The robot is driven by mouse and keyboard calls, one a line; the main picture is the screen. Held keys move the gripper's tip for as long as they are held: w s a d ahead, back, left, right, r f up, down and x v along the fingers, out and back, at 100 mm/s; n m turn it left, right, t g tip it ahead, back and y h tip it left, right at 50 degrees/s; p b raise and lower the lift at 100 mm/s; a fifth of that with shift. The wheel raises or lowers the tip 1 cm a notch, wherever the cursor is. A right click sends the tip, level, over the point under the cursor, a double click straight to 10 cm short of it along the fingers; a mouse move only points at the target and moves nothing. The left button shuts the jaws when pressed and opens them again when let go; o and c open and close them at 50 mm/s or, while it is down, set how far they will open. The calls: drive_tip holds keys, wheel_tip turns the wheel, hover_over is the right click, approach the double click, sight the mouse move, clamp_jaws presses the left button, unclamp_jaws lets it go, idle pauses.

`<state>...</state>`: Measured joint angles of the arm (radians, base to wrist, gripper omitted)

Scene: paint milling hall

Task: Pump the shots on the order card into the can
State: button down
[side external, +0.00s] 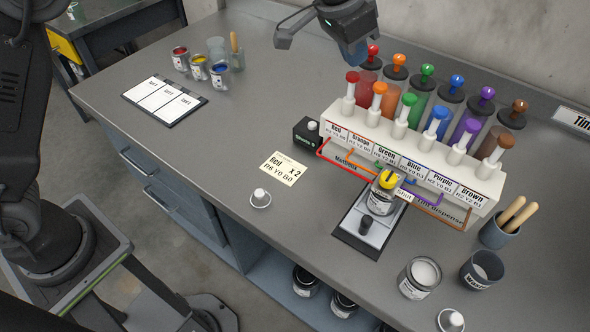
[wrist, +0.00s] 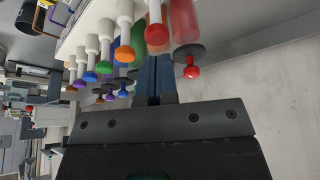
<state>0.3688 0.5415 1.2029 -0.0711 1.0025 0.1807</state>
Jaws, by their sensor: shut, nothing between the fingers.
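The order card (side external: 283,168) reads Red x2, R6 Y0 B0. The white dispenser (side external: 410,150) has labelled pumps; the red pump (side external: 351,77) is at its left end, then orange, green, blue, purple and brown. The red pump head also shows in the wrist view (wrist: 157,35). A can (side external: 382,199) stands at the dispenser's front, below a yellow knob (side external: 389,179) with a tag reading Shut. My gripper (side external: 356,56) is shut and empty, raised near the red end; its blue fingers (wrist: 154,80) show beside the red pump in the wrist view.
Tanks with coloured knobs, including a red one (side external: 373,50), stand behind the pumps. A black box (side external: 308,134) is at the left end. An open white-filled can (side external: 419,279), a water cup (side external: 482,271) and a stick holder (side external: 504,233) stand at right. The counter's left middle is mostly clear.

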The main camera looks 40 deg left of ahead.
sight(353, 74)
idle(0.4)
drive_tip(key=shift+f, duration=1.9)
drive_tip(key=shift+r, duration=1.9)
drive_tip(key=shift+f, duration=0.1)
drive_tip(key=shift+f, duration=1.8)
drive_tip(key=shift+r, duration=1.9)
